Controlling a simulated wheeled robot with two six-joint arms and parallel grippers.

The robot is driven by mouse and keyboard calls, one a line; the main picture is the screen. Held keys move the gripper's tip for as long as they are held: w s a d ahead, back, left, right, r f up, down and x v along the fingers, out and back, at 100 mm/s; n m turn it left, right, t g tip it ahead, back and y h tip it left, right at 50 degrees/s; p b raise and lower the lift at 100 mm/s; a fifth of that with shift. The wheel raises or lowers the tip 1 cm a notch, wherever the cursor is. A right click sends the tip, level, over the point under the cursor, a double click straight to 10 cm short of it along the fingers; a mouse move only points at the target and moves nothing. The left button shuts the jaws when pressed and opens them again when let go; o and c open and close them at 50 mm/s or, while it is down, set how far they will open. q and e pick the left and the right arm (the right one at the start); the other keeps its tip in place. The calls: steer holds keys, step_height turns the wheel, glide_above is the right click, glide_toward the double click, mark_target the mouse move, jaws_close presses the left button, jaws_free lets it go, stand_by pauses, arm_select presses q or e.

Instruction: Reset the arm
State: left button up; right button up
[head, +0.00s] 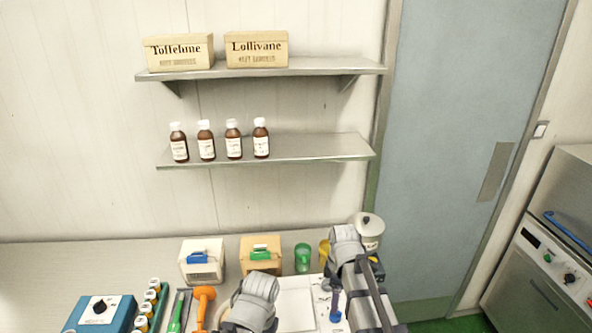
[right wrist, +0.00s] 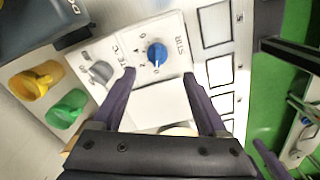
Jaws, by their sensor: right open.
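My right gripper (right wrist: 160,77) is open in the right wrist view, with its two dark fingers spread apart and nothing between them. It is over a white control panel (right wrist: 146,90). A blue knob (right wrist: 157,54) marked STIR lies just beyond the gap between the fingertips, and I see no contact. A grey knob (right wrist: 100,72) marked °C is left of the fingers. In the head view my right arm reaches over the right end of the worktop, and its gripper is hard to make out. My left gripper does not show.
A yellow cup (right wrist: 37,79) and a green cup (right wrist: 66,109) stand beside the panel. Two boxes with blue (head: 201,263) and green (head: 261,262) parts stand at the back. Brown bottles (head: 206,141) and labelled boxes (head: 257,49) sit on wall shelves. A blue device (head: 88,315) is at left.

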arm_select(q)
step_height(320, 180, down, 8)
steer(key=b, duration=0.7)
arm_select(e)
steer(key=s+a+f+m, duration=0.4)
steer(key=s+a+m, duration=0.1)
steer(key=s, duration=0.2)
steer(key=s+a+f+m+h, duration=0.1)
steer(key=s+a+f+m, duration=0.2)
steer(key=s+a+m, duration=0.2)
steer(key=shift+s+f, duration=0.35)
steer(key=shift+s, duration=0.65)
